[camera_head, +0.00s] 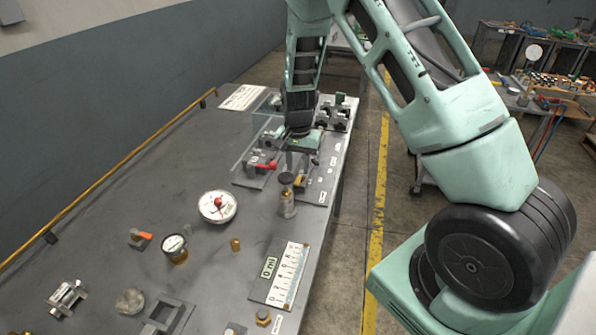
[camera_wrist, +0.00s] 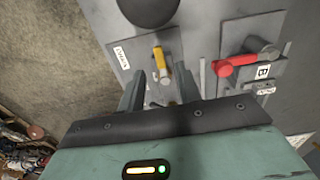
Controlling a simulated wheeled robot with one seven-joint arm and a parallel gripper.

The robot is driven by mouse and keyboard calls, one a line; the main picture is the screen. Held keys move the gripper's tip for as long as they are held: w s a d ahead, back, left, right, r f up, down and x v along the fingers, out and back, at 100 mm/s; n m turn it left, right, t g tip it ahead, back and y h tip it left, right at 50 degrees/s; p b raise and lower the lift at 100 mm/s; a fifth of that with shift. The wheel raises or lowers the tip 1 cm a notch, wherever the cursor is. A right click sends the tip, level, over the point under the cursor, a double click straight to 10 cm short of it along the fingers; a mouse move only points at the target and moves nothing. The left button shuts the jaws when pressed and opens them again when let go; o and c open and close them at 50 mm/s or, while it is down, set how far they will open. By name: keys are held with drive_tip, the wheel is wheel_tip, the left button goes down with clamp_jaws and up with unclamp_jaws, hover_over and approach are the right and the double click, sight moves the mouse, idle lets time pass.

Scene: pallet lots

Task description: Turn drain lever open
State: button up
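A yellow lever (camera_wrist: 161,61) is mounted on a grey plate in the wrist view; a small label (camera_wrist: 121,57) beside it is too blurred to read surely. In the head view the yellow lever (camera_head: 299,180) shows only partly below my gripper (camera_head: 302,160). My gripper (camera_wrist: 158,88) is open, pointing down, with one finger to each side of the yellow lever's line. I cannot tell whether either finger touches it. A red lever (camera_wrist: 234,65) sits on a neighbouring plate to the right, and it shows left of my gripper in the head view (camera_head: 265,165).
A dark-knobbed post (camera_head: 287,195) stands just in front of the lever plate. A round dial gauge (camera_head: 217,206), a smaller gauge (camera_head: 174,248) and a scale board (camera_head: 286,275) stand nearer on the bench. The bench's right edge is close to the levers.

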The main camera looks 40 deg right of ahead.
sight(298, 180)
drive_tip(key=shift+f, duration=1.85)
clamp_jaws()
